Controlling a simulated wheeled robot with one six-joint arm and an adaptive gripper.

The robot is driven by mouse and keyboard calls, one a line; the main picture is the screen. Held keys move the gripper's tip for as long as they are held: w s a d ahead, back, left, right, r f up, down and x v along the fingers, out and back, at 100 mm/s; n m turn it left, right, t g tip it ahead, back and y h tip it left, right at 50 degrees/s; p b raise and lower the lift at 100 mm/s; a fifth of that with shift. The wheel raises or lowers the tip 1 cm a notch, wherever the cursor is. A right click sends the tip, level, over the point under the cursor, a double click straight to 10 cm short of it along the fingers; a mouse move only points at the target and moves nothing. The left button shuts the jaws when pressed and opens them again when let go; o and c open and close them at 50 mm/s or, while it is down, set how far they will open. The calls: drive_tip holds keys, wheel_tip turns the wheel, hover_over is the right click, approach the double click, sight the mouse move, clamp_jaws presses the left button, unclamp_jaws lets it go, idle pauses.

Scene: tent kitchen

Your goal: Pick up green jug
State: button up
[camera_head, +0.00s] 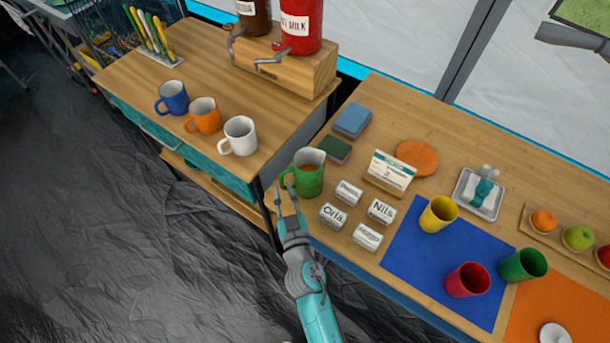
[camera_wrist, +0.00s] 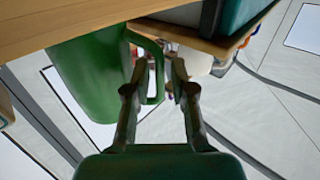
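The green jug (camera_head: 310,175) stands upright at the left corner of the right-hand wooden table, its handle on the left side. In the wrist view the green jug (camera_wrist: 88,75) fills the left part. My gripper (camera_head: 285,192) is just in front of the jug on its handle side, beyond the table edge. In the wrist view my gripper (camera_wrist: 158,63) is open, its fingers pointing at the handle. The outer part of the handle shows between the two fingertips. I cannot tell whether a finger touches it.
Small white name cards (camera_head: 333,215) sit right of the jug. A green-covered book (camera_head: 335,150) lies behind it. Blue, orange and white mugs (camera_head: 239,137) stand on the left table. A blue mat (camera_head: 415,265) holds a yellow cup (camera_head: 438,214) and a red cup (camera_head: 467,280).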

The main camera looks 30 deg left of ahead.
sight(283, 185)
drive_tip(key=shift+x, duration=1.5)
clamp_jaws()
drive_tip(key=shift+d+r, duration=0.1)
drive_tip(key=shift+r, duration=0.35)
